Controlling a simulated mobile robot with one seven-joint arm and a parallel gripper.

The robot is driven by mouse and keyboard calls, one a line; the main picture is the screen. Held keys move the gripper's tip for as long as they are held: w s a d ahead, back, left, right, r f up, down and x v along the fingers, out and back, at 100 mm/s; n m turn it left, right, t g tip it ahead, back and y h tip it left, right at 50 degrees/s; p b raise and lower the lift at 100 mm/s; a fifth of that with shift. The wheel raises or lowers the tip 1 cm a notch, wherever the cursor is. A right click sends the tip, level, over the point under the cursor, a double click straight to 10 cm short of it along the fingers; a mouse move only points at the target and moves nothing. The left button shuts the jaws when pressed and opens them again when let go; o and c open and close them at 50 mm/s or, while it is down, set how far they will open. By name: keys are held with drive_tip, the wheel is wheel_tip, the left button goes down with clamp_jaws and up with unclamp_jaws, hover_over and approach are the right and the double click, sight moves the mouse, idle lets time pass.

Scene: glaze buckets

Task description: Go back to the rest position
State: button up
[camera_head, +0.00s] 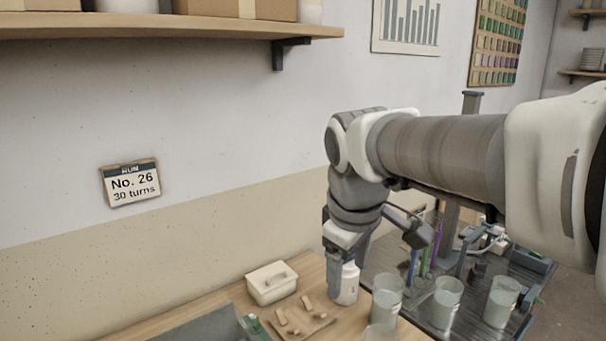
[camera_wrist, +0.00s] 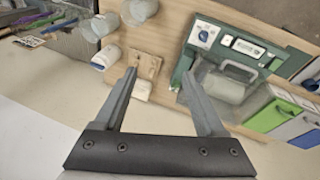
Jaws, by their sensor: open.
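My gripper (camera_wrist: 160,72) is open in the wrist view, its two fingers apart with nothing held between them. In the head view my gripper (camera_head: 338,275) points down over the wooden table (camera_head: 222,315), at the end of my bent arm. A white bottle marked 1 (camera_head: 348,285) stands upright right beside the fingers in that view. The fingers partly cover it, and I cannot tell whether they touch it. In the wrist view a white bottle (camera_wrist: 105,57) is outside the fingers, on the left.
A white lidded box (camera_head: 271,285) and a wooden board with small pieces (camera_head: 297,324) lie nearby. Several glaze cups (camera_head: 446,300) stand on the right. A green-framed device (camera_wrist: 190,62) sits on the table. A shelf (camera_head: 170,27) juts from the wall above, left of my arm.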

drive_tip(key=s+d+f+m+t, duration=0.1)
drive_tip(key=s+d+f+m, duration=0.1)
drive_tip(key=s, duration=0.4)
drive_tip(key=s+d+f+m+t, duration=0.1)
drive_tip(key=s+d+f+m, duration=0.2)
drive_tip(key=s+d+m, duration=0.2)
drive_tip(key=shift+s+m, duration=1.05)
drive_tip(key=shift+m, duration=0.15)
